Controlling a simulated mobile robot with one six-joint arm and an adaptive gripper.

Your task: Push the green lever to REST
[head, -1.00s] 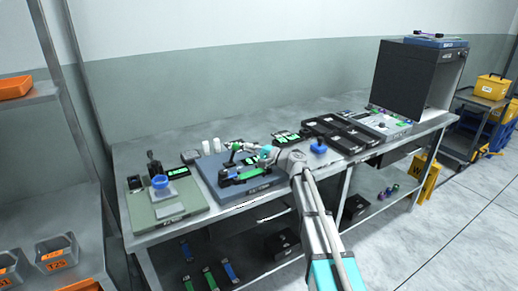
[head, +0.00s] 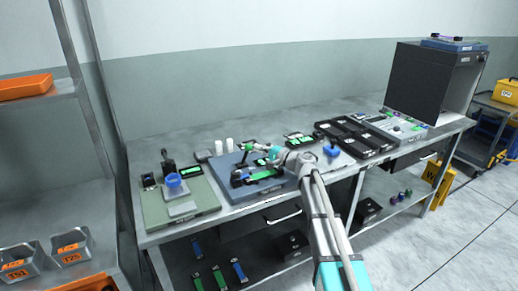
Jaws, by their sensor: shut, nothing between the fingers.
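A blue-grey board (head: 275,197) on the bench carries a dark fixture with a green strip (head: 260,175). A small green part, probably the green lever's end (head: 248,147), shows at the back of the fixture. My gripper (head: 266,158) is shut and empty, over the fixture just right of that green part. I cannot tell whether it touches the lever. The fingertips are small and partly merge with the fixture. The REST mark is too small to read.
A green board (head: 152,208) with a blue ring (head: 173,180) is to the left. White cylinders (head: 229,145) stand behind the blue-grey board. A blue-knobbed item (head: 331,151) and black trays (head: 362,136) are to the right. The bench's back strip (head: 180,140) is clear.

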